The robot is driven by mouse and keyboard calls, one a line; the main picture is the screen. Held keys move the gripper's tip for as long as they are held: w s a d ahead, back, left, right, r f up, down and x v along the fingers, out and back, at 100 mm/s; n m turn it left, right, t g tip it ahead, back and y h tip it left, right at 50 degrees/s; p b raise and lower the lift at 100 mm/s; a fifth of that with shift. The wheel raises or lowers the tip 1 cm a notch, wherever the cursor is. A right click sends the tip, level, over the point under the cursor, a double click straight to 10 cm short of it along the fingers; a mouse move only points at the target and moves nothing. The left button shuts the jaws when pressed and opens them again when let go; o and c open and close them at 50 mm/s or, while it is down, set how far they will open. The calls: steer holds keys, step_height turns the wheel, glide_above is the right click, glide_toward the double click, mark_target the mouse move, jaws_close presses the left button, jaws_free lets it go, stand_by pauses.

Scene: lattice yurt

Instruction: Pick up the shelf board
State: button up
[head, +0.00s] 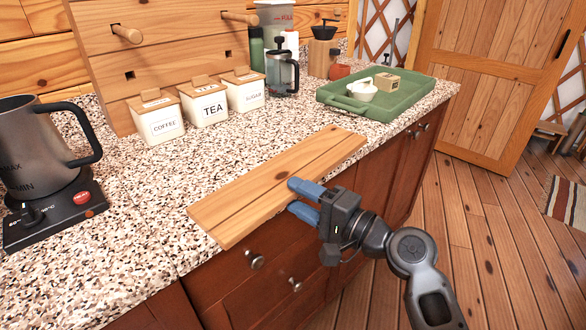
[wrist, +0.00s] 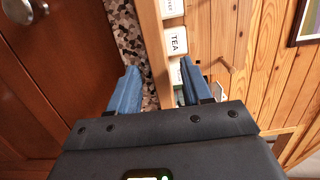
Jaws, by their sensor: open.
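The shelf board (head: 270,185) is a long light-wood plank. It lies flat on the speckled counter, with its near long edge sticking out past the counter's front edge. My gripper (head: 292,196) is open at that near edge, right of the board's middle, with blue fingers. One finger is above the other, the upper one against the view of the board's top. In the wrist view the board (wrist: 154,55) shows edge-on as a wooden band between the two open fingers. I cannot tell whether either finger touches it.
Coffee, tea and sugar canisters (head: 203,102) stand behind the board. A kettle (head: 37,150) on its base is at the left. Cabinets (head: 262,285) with knobs are below.

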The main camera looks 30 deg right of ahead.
jaws_close()
stand_by(0.3)
steer(key=shift+r, duration=0.1)
stand_by(0.4)
